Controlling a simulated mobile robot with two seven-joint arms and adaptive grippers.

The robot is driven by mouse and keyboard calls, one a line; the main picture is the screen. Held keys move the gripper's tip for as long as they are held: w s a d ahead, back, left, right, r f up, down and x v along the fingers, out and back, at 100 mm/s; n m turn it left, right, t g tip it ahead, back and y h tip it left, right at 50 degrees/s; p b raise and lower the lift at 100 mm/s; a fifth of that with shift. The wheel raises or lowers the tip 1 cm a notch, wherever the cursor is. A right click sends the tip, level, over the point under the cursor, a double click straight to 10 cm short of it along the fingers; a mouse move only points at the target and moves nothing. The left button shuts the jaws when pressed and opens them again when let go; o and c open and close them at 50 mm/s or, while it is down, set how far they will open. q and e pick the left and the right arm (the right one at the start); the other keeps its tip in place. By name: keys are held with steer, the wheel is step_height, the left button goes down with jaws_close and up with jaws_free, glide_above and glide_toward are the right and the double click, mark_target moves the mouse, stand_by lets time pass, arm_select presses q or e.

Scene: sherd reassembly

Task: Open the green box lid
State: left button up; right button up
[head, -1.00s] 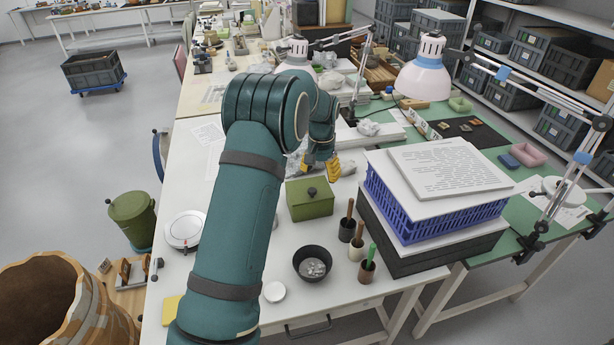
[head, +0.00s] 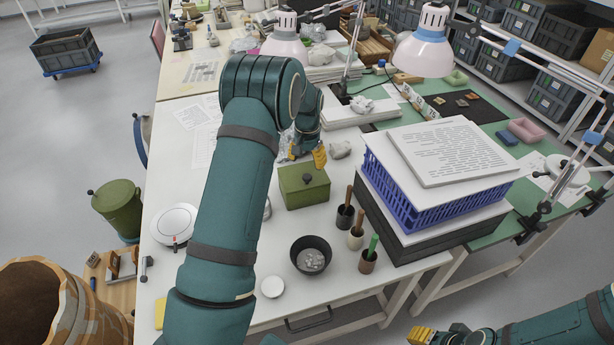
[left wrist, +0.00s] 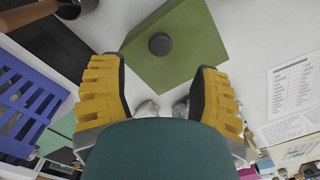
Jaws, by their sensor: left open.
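The green box (head: 304,190) stands on the white table with its lid on. A dark round knob (head: 307,179) sits on top of the lid. My left gripper (head: 306,156) is just behind the box in the head view, its yellow fingers partly hidden by my arm. In the left wrist view the green box (left wrist: 176,52) and its knob (left wrist: 160,44) lie beyond the gap between the spread yellow fingers (left wrist: 158,95).
Right of the box are several tool holders (head: 345,216) and a blue crate (head: 425,215) on dark boxes. A grey lump (head: 340,150) lies behind the box.

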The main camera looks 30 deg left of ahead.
mark_target(307, 176)
arm_select(q)
step_height(307, 176, down, 7)
steer(key=shift+r, duration=0.1)
stand_by(0.3)
steer(key=shift+b, duration=0.3)
jaws_close()
